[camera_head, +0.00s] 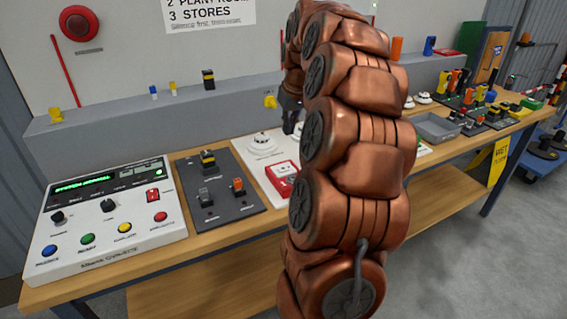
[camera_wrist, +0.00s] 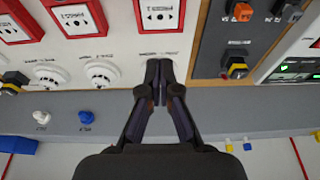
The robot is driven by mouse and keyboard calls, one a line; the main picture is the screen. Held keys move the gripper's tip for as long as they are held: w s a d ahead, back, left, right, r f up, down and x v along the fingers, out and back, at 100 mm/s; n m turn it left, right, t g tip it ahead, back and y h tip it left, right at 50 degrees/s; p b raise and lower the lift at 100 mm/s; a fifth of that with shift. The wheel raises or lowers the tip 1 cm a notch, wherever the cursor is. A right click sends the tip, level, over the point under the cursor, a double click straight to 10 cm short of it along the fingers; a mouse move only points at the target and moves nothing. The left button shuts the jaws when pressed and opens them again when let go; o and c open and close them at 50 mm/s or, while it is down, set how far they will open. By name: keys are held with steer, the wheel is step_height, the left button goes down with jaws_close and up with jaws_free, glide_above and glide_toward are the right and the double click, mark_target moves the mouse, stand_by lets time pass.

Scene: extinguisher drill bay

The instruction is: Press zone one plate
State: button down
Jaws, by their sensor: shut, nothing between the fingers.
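A red call point with a white plate (camera_wrist: 160,15) sits on the white board, at the top of the wrist view and straight ahead of my gripper. It also shows in the head view as a red box (camera_head: 283,180), partly hidden by my arm. Two more red call points (camera_wrist: 75,16) (camera_wrist: 14,24) are to its left in the wrist view. Their labels are too small to read, so I cannot tell which is zone one. My gripper (camera_wrist: 166,64) is shut and empty, its tips over the board's back edge, apart from the call point. In the head view my arm largely hides it.
Round white detectors (camera_wrist: 103,73) stand beside my gripper. A dark switch board (camera_head: 217,190) and a control panel (camera_head: 105,222) lie left in the head view. A grey ledge (camera_head: 130,128) with small knobs runs behind. A grey tray (camera_head: 435,127) is right.

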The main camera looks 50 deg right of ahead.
steer(key=shift+f, duration=0.1)
steer(key=p, duration=0.4)
glide_toward(283, 168)
steer(key=x, duration=0.5)
steer(key=shift+w, duration=0.3)
steer(key=shift+f, duration=0.95)
